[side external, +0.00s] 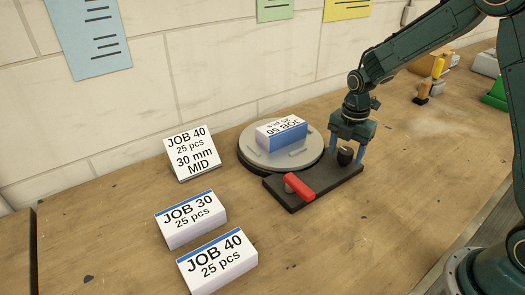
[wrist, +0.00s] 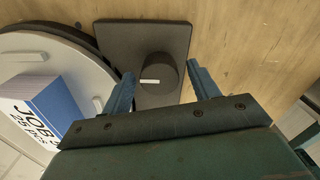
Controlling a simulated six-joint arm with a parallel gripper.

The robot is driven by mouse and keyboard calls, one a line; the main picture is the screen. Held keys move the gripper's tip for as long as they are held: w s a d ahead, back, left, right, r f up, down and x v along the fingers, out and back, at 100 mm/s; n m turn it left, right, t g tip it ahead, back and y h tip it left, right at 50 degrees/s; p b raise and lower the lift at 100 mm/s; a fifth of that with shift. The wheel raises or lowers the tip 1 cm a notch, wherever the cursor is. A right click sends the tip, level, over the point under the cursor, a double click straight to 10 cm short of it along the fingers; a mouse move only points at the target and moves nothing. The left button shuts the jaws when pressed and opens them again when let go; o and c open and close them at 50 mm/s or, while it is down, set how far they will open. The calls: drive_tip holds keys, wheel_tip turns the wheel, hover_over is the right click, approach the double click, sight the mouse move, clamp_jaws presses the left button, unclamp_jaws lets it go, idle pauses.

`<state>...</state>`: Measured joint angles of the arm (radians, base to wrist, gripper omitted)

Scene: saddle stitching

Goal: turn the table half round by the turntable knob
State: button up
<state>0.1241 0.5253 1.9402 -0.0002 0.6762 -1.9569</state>
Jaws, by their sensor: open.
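The turntable (side external: 256,159) is a round grey disc on a dark base beside the wall, and its edge shows at left in the wrist view (wrist: 82,62). A blue-and-white JOB 50 block (side external: 283,135) lies on it, its label upside down in the side view. The black turntable knob (side external: 345,156) stands on the right end of a dark plate. In the wrist view the knob (wrist: 158,74) bears a white mark. My gripper (wrist: 163,80) is open, with one finger on each side of the knob. Whether the fingers touch it I cannot tell.
A red lever (side external: 300,186) sits on the left end of the dark plate (side external: 318,188). JOB 30 (side external: 190,219) and JOB 40 (side external: 217,262) blocks lie front left. A JOB 40 MID card (side external: 192,152) leans near the wall.

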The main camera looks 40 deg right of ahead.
drive_tip(key=shift+c, duration=0.4)
drive_tip(key=c, duration=0.9)
